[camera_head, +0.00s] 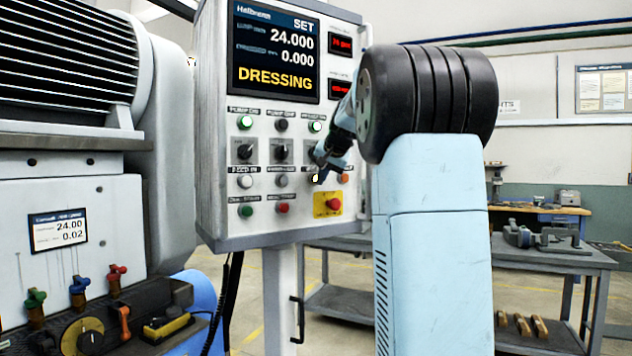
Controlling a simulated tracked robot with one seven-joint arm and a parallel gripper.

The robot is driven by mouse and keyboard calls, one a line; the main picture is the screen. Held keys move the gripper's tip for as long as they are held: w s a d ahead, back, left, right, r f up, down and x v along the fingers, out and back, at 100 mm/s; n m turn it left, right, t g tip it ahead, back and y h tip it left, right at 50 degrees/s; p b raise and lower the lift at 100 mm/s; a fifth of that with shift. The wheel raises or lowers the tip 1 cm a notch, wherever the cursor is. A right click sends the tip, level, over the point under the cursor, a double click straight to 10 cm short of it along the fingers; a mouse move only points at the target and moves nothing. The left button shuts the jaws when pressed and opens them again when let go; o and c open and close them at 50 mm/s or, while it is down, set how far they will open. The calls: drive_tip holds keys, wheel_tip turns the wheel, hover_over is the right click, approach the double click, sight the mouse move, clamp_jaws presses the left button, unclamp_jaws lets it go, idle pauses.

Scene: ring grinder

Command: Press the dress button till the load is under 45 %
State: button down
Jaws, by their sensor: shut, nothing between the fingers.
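The control panel (215,150) stands in the middle, with rows of buttons and switches under a screen. The screen (275,52) reads SET 24.000, 0.000 and DRESSING in yellow. Two small red displays, an upper one (341,43) and a lower one (340,89), sit right of the screen; their digits are too small to read surely. My gripper (316,178) is shut and empty at the panel face, by the right end of the third button row. An orange button (343,178) shows just right of the fingertips. Whether the fingertips touch a button cannot be told.
A red button on a yellow plate (328,204) sits just below my gripper. The grinder (75,200) with coloured levers stands at left. A grey workbench (560,258) with a vise is at right. My arm covers the panel's right edge.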

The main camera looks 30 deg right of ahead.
drive_tip(key=shift+s, duration=0.75)
drive_tip(key=shift+s, duration=0.15)
drive_tip(key=s, duration=0.4)
drive_tip(key=shift+s+d, duration=0.25)
drive_tip(key=shift+s, duration=0.15)
idle(0.5)
drive_tip(key=s+a+f+n+g+y, duration=0.1)
drive_tip(key=s+a+f+n, duration=0.1)
drive_tip(key=s+a+f, duration=0.45)
drive_tip(key=s+a+f+n+g, duration=0.1)
drive_tip(key=s+a+f+n, duration=0.15)
drive_tip(key=s+a, duration=0.65)
drive_tip(key=s+a+f+n+g, duration=0.1)
drive_tip(key=s+a+f+n, duration=0.2)
drive_tip(key=s+f, duration=1)
drive_tip(key=s+a, duration=0.3)
drive_tip(key=shift+s+h, duration=0.2)
drive_tip(key=shift+h, duration=0.2)
